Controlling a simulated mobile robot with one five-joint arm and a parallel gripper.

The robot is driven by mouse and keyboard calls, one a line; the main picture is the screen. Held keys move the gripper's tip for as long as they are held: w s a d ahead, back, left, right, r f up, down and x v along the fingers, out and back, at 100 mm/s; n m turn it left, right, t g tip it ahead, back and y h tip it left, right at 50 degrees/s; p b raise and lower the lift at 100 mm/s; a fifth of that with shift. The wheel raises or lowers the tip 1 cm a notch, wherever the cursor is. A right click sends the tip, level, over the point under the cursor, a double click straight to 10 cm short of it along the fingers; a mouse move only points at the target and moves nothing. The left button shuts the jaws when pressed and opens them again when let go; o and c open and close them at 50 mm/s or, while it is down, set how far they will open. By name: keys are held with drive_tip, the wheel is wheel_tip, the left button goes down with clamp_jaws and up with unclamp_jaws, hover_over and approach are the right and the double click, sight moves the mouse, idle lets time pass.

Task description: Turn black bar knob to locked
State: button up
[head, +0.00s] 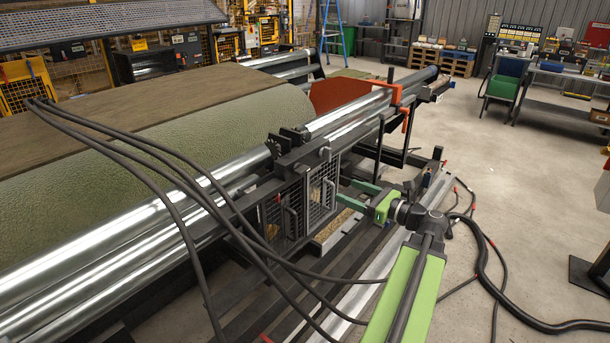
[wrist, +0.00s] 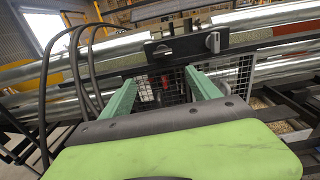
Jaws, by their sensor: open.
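My gripper (head: 344,190) is open and empty, its two green fingers pointing at the mesh guard doors (head: 322,199) on the side of the turf-roll machine. In the wrist view the spread fingers (wrist: 162,77) reach toward the mesh, with nothing between them. A small bar-shaped knob (head: 325,155) sits on the dark plate above the doors. It looks grey in the wrist view (wrist: 213,42), above and right of the fingers, standing roughly upright. It seems to be the bar knob, but its markings are too small to read. The gripper is apart from it and lower.
Shiny metal rollers (head: 350,116) and a large green turf roll (head: 240,120) lie behind the doors. Dark hoses (head: 185,185) arch across the machine's front and also show left in the wrist view (wrist: 75,65). Open concrete floor (head: 535,200) lies to the right.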

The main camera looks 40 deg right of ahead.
sight(305, 171)
drive_tip(key=w, duration=1.1)
drive_tip(key=w+a, duration=0.1)
drive_tip(key=w, duration=0.5)
drive_tip(key=shift+a+r, duration=0.1)
drive_tip(key=shift+r, duration=0.1)
drive_tip(key=shift+s, duration=0.1)
drive_tip(key=shift+c, duration=0.4)
drive_tip(key=c, duration=1.3)
